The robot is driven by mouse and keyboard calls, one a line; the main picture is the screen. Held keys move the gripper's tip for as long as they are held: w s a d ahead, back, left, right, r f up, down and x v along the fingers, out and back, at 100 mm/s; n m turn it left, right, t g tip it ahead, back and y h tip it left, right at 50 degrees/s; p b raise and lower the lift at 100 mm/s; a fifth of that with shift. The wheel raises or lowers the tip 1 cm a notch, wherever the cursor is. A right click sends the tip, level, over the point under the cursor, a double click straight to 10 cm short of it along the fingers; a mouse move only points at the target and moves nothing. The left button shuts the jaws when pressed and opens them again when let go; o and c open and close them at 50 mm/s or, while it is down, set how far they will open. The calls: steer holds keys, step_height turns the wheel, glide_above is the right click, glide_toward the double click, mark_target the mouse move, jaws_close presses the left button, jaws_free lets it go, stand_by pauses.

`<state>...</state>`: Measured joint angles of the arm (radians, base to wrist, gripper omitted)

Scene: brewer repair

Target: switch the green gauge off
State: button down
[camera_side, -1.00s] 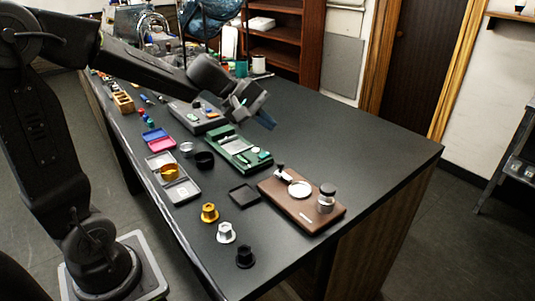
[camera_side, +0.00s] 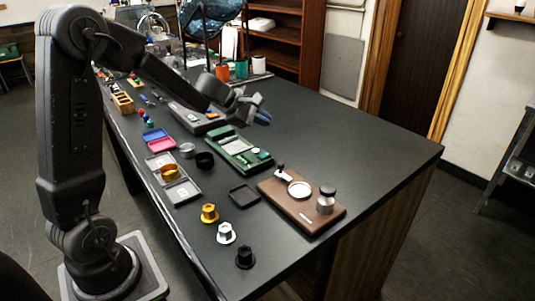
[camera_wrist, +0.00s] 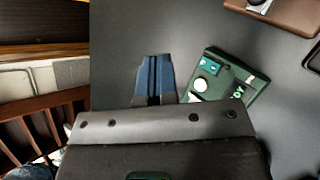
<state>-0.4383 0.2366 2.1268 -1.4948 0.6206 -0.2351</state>
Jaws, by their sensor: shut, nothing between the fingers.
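The green gauge (camera_side: 240,152) is a flat green box on the dark bench, with a white round part and a small teal block at its near end. In the wrist view the green gauge (camera_wrist: 248,88) lies right of my fingers, with the white disc (camera_wrist: 201,85) and the teal block (camera_wrist: 211,64) in sight. My body hides part of it there. My gripper (camera_side: 264,117) hangs above the bench, beyond and to the right of the gauge, apart from it. Its blue fingers (camera_wrist: 155,78) are shut and empty. The switch position cannot be made out.
A brown board (camera_side: 300,218) with a white dial and a metal knob stands nearer the front. A dark grey device (camera_side: 190,120) sits behind the gauge. Trays, rings and several loose knobs line the left edge. The right side of the bench is clear.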

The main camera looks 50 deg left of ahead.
mark_target(266, 155)
steer(key=f, duration=0.5)
steer(key=w+f, duration=0.1)
steer(key=f, duration=0.2)
stand_by(2.0)
steer(key=shift+f, duration=0.4)
steer(key=shift+f, duration=0.3)
stand_by(0.5)
steer(key=shift+r, duration=0.1)
steer(key=shift+r, duration=0.65)
steer(key=shift+s+r, duration=0.2)
steer(key=shift+r, duration=1.05)
steer(key=shift+s+r, duration=0.15)
steer(key=shift+r, duration=1.1)
